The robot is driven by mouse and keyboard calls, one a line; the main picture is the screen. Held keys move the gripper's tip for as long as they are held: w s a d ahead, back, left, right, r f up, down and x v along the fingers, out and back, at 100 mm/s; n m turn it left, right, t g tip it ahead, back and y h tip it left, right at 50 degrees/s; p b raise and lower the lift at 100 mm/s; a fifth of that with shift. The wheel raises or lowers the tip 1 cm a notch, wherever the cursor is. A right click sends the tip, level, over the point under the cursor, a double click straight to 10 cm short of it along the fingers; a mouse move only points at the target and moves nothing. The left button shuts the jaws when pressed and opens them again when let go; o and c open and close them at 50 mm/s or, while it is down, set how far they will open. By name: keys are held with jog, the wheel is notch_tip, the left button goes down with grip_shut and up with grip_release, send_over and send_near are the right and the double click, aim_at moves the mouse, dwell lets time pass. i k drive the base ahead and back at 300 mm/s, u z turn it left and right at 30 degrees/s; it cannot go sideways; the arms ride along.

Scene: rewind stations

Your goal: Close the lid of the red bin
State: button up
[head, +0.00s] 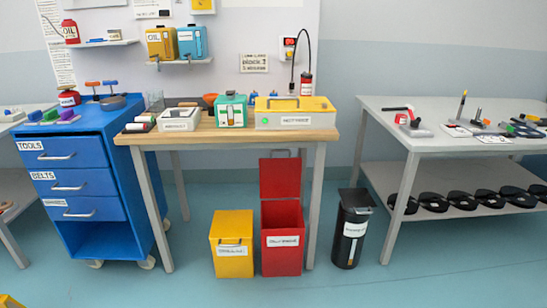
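The red bin (283,262) stands on the floor in front of the wooden workbench, between a yellow bin and a black bin. Its red lid (280,178) is open and stands upright at the back of the bin, with a grey handle at its top edge. The lid's top reaches up in front of the open space under the bench. The bin's inside looks dark red, and its bottom is hidden. A white label is on its front. My gripper is not in view.
The closed yellow bin (232,258) stands just left and the black bin (350,235) to the right. The wooden workbench (225,133) holds boxes above. A blue drawer cabinet (85,185) and a grey table (455,142) flank it. The floor in front is clear.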

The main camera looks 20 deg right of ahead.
aim_at(279, 178)
jog(key=u, duration=0.35)
jog(key=k, duration=1.05)
jog(key=u, duration=0.1)
jog(key=i, duration=0.4)
jog(key=z, duration=0.7)
jog(key=i, duration=1.45)
jog(key=u, duration=0.7)
jog(key=i, duration=0.85)
jog(key=u, duration=0.45)
